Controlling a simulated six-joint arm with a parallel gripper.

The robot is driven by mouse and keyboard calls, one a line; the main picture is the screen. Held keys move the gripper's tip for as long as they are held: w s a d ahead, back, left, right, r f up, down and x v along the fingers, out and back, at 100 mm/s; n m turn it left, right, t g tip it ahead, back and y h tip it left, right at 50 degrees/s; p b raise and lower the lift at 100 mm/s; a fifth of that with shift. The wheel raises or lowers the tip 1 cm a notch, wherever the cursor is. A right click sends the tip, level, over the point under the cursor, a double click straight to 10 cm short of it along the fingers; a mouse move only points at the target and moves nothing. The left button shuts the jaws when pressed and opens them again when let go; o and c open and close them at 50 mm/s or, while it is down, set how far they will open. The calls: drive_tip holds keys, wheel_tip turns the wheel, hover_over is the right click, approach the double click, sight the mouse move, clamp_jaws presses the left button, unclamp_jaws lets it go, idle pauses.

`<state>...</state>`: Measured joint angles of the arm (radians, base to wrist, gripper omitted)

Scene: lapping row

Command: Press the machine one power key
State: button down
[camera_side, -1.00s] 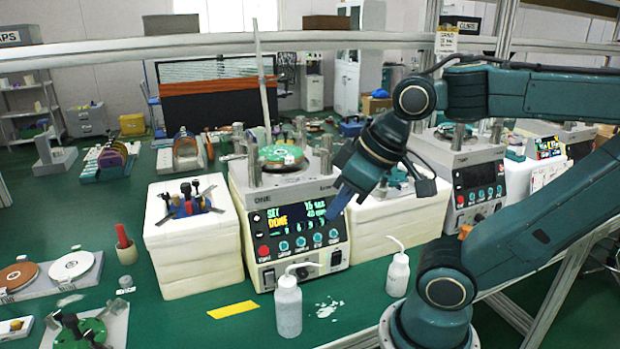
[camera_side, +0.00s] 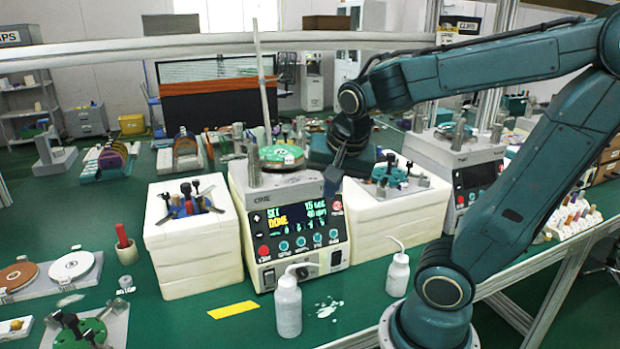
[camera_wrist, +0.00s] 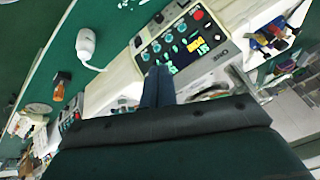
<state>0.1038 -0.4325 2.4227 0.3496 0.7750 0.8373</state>
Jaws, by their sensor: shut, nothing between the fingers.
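Machine one (camera_side: 245,205) is taken here as the pale lapping machine in the middle, with a green plate on top. Its lit display (camera_side: 297,216) reads DONE in yellow. A row of teal knobs lies below the display, with a red button (camera_side: 263,250) at lower left and another red one (camera_side: 337,205) at upper right. A dark switch (camera_side: 268,278) sits on the lower front; which control is the power key I cannot tell. My gripper (camera_side: 331,190) is shut and empty, near the panel's upper right corner. The wrist view shows its fingertips (camera_wrist: 157,72) beside the panel (camera_wrist: 180,45); contact is unclear.
White blocks stand on both sides, the left one (camera_side: 195,250) carrying a fixture. Two wash bottles (camera_side: 288,305) (camera_side: 398,275) stand in front on the green bench. A second machine (camera_side: 465,180) stands at right. A horizontal rail (camera_side: 200,43) crosses behind.

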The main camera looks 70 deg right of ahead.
drive_tip(key=d+f+m+g+h, duration=0.2)
drive_tip(key=d+m+g, duration=0.1)
drive_tip(key=d+m, duration=0.6)
drive_tip(key=shift+w+f+m+h, duration=0.25)
drive_tip(key=shift+m+h, duration=0.15)
drive_tip(key=shift+m, duration=1.1)
drive_tip(key=shift+f, duration=0.1)
approach(336, 203)
drive_tip(key=s+f, duration=0.4)
drive_tip(key=shift+w+d+f, duration=0.55)
drive_tip(key=shift+w+d, duration=0.15)
drive_tip(key=shift+w, duration=0.1)
drive_tip(key=shift+w+d+f, duration=0.5)
drive_tip(key=shift+w+d, duration=0.25)
drive_tip(key=shift+w, duration=0.1)
drive_tip(key=shift+w+d+f, duration=0.3)
drive_tip(key=shift+w+d, duration=0.15)
drive_tip(key=shift+w, duration=0.05)
